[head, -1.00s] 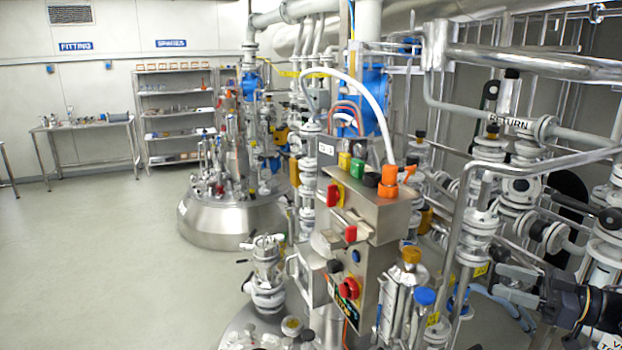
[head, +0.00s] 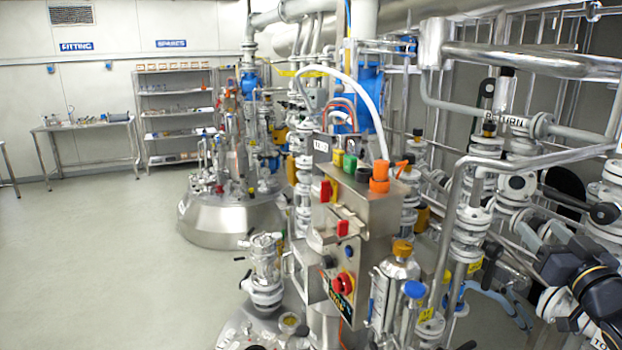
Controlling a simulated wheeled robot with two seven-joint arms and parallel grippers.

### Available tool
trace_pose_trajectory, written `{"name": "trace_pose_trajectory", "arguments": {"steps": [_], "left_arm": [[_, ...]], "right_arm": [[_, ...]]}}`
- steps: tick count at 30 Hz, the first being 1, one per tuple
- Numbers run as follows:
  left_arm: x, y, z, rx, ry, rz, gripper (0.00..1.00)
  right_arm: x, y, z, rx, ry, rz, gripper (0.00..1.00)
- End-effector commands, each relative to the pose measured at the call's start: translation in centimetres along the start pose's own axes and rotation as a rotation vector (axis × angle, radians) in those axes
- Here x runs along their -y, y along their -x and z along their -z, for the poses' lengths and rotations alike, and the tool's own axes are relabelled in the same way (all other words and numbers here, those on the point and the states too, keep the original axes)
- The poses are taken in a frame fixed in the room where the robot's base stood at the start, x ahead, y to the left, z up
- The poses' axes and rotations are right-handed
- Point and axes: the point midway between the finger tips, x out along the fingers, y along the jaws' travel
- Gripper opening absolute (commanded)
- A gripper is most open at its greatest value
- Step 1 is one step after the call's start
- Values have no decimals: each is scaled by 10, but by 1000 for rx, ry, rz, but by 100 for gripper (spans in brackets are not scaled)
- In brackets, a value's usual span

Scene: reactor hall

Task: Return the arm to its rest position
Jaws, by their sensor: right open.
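My right gripper (head: 541,232) is at the right edge of the head view, with its dark arm coming in from the lower right. My left gripper is not in view.
White flanged valves (head: 470,225) and a bent steel rail (head: 540,160) crowd the right side. A steel vessel (head: 232,218), shelf rack (head: 178,103) and table (head: 88,124) stand beyond. The left floor (head: 90,260) is clear.

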Motion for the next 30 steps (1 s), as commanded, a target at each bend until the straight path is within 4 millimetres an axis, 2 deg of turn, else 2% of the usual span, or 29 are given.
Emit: {"name": "trace_pose_trajectory", "arguments": {"steps": [2,5,9,12,15,18,21,23,30], "left_arm": [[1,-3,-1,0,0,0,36],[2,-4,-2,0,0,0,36],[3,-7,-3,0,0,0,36],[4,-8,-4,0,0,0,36],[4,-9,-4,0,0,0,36],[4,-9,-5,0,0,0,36],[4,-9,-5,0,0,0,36],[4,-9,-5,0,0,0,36],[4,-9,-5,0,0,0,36]], "right_arm": [[5,27,-14,103,-64,-121,55],[23,68,-53,306,-154,-214,55],[77,138,-114,629,-258,-202,55],[120,188,-149,831,-305,-128,55],[158,232,-173,995,-334,-34,55],[186,267,-188,1113,-351,52,55],[203,289,-195,1183,-359,112,55],[208,296,-197,1205,-362,132,55],[211,300,-198,1219,-364,142,55]]}}
